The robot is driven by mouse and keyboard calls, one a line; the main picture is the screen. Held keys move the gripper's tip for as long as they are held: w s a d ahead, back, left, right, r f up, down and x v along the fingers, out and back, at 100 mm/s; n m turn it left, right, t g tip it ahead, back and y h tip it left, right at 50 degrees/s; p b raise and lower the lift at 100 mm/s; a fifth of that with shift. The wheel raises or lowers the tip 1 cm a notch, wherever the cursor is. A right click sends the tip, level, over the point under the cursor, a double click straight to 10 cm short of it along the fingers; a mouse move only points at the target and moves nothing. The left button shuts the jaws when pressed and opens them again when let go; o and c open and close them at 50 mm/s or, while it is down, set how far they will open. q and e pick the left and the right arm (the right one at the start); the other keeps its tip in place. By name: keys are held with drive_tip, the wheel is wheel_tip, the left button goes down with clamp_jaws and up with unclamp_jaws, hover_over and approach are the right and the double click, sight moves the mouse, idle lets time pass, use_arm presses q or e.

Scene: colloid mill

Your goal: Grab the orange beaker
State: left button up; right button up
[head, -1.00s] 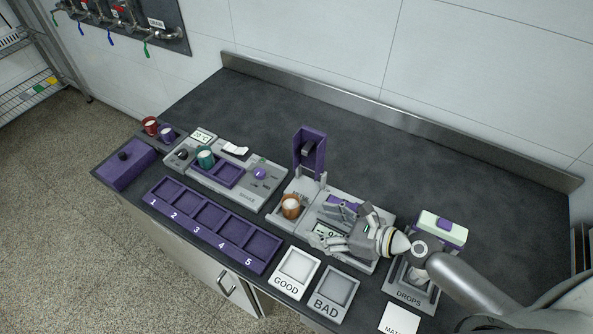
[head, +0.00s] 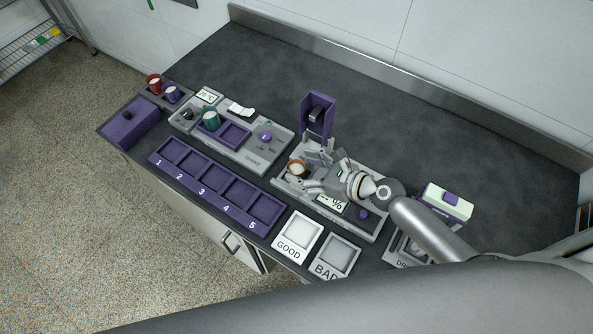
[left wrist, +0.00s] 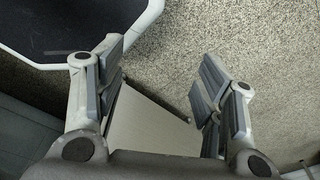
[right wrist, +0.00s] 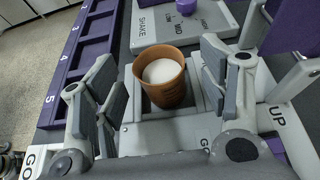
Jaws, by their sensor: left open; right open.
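The orange beaker (head: 297,168) holds something white and stands upright on the grey machine (head: 350,217) with the purple upright part. In the right wrist view the beaker (right wrist: 162,76) is ahead of the fingers, roughly centred in the gap between them. My right gripper (head: 312,172) is open, close to the beaker's right side; it also shows in the right wrist view (right wrist: 162,105) with nothing held. My left gripper (left wrist: 158,75) is open and empty, away from the bench, above the speckled floor.
A purple rack (head: 215,187) with numbered slots lies left of the machine. The shaker unit (head: 235,132) carries a teal beaker (head: 211,121). Red (head: 154,84) and purple (head: 172,94) beakers stand at the far left. GOOD (head: 297,238) and BAD (head: 337,256) trays are in front. The bench behind is clear.

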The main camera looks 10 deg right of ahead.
sight(289, 165)
drive_tip(key=shift+x, duration=1.15)
drive_tip(key=shift+w+a+f, duration=0.1)
drive_tip(key=shift+w+a, duration=0.15)
drive_tip(key=c, duration=1.2)
use_arm(q)
drive_tip(key=shift+s+r, duration=0.1)
drive_tip(key=shift+s, duration=0.55)
